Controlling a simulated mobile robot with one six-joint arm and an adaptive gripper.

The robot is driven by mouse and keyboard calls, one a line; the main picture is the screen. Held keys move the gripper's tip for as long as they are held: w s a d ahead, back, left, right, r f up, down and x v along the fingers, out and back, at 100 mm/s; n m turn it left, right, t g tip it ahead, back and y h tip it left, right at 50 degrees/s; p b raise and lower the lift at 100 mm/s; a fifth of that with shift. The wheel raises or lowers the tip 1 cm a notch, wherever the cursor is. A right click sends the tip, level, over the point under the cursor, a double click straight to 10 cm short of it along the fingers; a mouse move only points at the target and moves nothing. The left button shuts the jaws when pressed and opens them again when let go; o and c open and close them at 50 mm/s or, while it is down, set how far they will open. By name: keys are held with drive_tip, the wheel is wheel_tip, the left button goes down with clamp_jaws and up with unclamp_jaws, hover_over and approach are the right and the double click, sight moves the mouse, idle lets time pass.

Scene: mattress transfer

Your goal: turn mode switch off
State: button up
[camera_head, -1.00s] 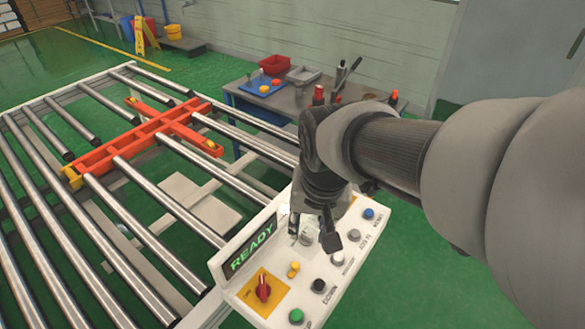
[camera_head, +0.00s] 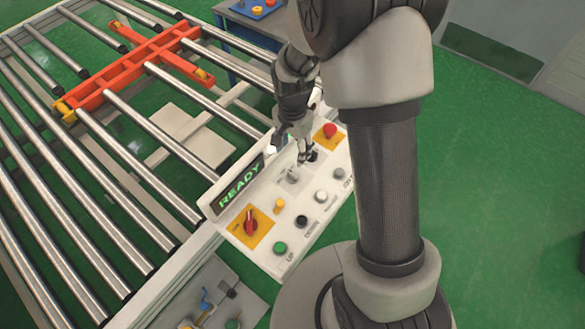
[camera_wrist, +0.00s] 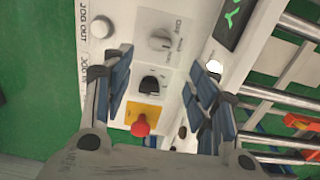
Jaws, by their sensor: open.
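The white control panel (camera_head: 310,212) stands at the near end of the roller frame. My gripper (camera_head: 303,156) points down over its far part, fingers spread and empty. In the wrist view my gripper (camera_wrist: 162,80) frames a black switch (camera_wrist: 151,84) between its fingers; contact cannot be told. Beside it is a grey rotary knob (camera_wrist: 161,40), which also shows in the head view (camera_head: 291,176). I cannot read which is labelled as the mode switch. A red rotary switch (camera_head: 251,226) sits on a yellow plate at the panel's near end.
A red mushroom button (camera_head: 330,131) is close beyond my gripper; it also shows in the wrist view (camera_wrist: 140,127). Several push buttons (camera_head: 321,197) line the panel's right side. A READY display (camera_head: 238,190) borders the left. An orange cross-shaped frame (camera_head: 135,66) lies on the rollers.

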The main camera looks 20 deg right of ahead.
sight(293, 172)
wheel_tip(293, 172, down, 12)
drive_tip(key=shift+f+b, duration=0.15)
drive_tip(key=shift+b, duration=0.5)
drive_tip(key=shift+c, duration=0.5)
drive_tip(key=c, duration=1)
